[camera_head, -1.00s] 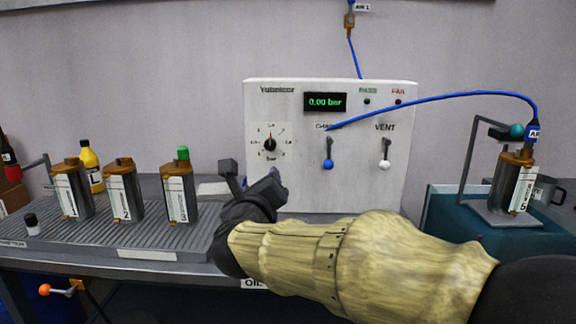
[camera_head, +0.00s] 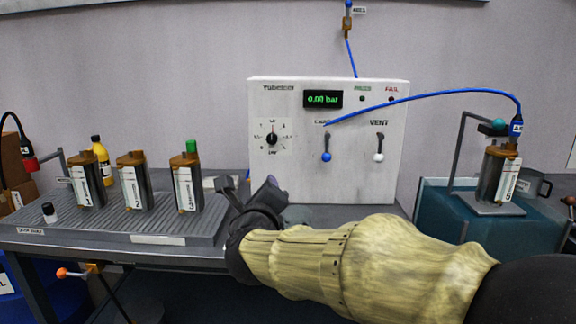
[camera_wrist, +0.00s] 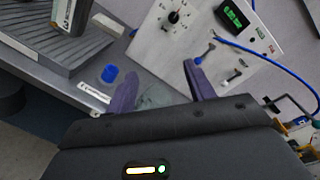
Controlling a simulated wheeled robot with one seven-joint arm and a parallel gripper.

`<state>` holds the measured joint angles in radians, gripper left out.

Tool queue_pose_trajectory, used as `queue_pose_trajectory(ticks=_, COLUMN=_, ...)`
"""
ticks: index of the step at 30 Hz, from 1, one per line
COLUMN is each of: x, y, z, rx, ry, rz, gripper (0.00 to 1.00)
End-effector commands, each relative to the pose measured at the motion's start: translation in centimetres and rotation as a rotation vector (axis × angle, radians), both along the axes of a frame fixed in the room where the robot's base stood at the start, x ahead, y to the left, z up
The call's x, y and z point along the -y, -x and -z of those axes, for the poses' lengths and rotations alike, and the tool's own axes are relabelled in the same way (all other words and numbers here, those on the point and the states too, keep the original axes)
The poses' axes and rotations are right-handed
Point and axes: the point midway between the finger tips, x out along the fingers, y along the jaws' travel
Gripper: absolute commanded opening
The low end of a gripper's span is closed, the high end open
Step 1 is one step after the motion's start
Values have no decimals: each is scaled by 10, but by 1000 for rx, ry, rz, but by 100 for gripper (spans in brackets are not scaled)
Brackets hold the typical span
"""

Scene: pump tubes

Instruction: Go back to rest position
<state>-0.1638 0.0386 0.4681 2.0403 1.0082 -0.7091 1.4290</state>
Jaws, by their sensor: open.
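My gripper (camera_head: 252,190) is at the end of my yellow-sleeved arm, in front of the lower left of the white test panel (camera_head: 330,190). In the wrist view my gripper (camera_wrist: 160,88) has its two purple fingers spread apart, with nothing seen between them but a pale, unclear patch. The panel also shows in the wrist view (camera_wrist: 165,50), beyond the fingers. Its display (camera_head: 323,99) reads 0.00 bar.
Pump tubes 1 (camera_head: 87,183), 2 (camera_head: 133,183) and 3 (camera_head: 185,184) stand on the ribbed tray (camera_head: 115,222) at left; 3 has a green cap. Tube 5 (camera_head: 498,178) stands at right, joined to the blue hose (camera_head: 440,92). A small blue cylinder (camera_wrist: 109,73) is near my fingers.

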Motion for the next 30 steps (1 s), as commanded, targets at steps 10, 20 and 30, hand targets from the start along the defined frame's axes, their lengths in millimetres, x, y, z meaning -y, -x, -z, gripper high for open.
queue_pose_trajectory(ticks=10, x=30, y=-3, z=60, rx=-118, ry=477, rz=-155, gripper=54)
queue_pose_trajectory(ticks=20, x=100, y=55, z=195, rx=-392, ry=1294, rz=-657, gripper=54)
queue_pose_trajectory(ticks=30, x=181, y=155, z=281, rx=-577, ry=1718, rz=-1256, gripper=54)
